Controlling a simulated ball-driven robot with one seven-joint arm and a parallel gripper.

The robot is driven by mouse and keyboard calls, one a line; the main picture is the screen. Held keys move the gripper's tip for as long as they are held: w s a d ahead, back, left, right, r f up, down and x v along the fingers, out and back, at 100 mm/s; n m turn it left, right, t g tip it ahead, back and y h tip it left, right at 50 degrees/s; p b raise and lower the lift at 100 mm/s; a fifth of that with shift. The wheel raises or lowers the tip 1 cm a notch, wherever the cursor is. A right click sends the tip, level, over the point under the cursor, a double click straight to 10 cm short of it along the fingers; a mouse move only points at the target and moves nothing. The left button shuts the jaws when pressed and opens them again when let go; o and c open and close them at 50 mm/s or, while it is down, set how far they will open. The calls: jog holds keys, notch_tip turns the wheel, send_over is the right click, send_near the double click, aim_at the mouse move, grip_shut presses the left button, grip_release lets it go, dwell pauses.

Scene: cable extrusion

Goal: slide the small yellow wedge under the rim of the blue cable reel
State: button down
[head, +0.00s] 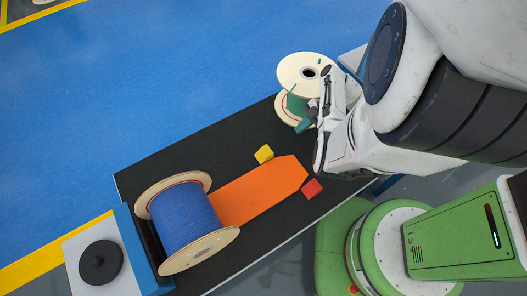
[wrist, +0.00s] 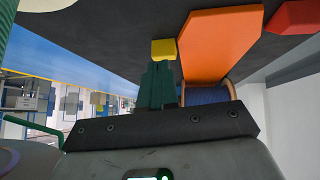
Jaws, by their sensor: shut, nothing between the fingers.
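The small yellow wedge (head: 264,154) lies on the black mat at the upper edge of the orange strip, apart from the reel. It also shows in the wrist view (wrist: 163,49), just beyond my fingertips. The blue cable reel (head: 186,218) lies on its side with round wooden rims at the strip's lower left end. In the wrist view the reel (wrist: 208,95) is partly hidden behind my gripper. My gripper (head: 303,126) is shut and empty, to the upper right of the wedge near the green reel. Its dark green fingers (wrist: 157,82) show together in the wrist view.
The orange strip (head: 258,188) lies flat on the black mat (head: 150,172). A red block (head: 312,188) sits at its right end. A reel of green cable (head: 303,72) stands close behind my gripper. A blue-edged unit with a black knob (head: 100,262) borders the blue reel.

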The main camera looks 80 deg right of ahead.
aim_at(279, 149)
jog(key=shift+b+x, duration=2.6)
jog(key=shift+x, duration=3.4)
jog(key=shift+w+r, duration=0.1)
jog(key=shift+w, duration=0.1)
jog(key=shift+w+a+p, duration=0.75)
jog(key=shift+w+a, duration=1.15)
jog(key=shift+w, duration=0.2)
jog(key=shift+w+a+p, duration=0.7)
jog(key=shift+w+a, duration=1.15)
jog(key=shift+w, duration=0.25)
jog(key=shift+w+a, duration=0.25)
jog(key=shift+w+a, duration=0.1)
jog(key=shift+w+a+p, duration=0.25)
jog(key=shift+w+a, duration=1.7)
jog(key=shift+w, duration=0.25)
jog(key=shift+w+a+p, duration=0.2)
jog(key=shift+w+a, duration=1.7)
jog(key=shift+w, duration=0.3)
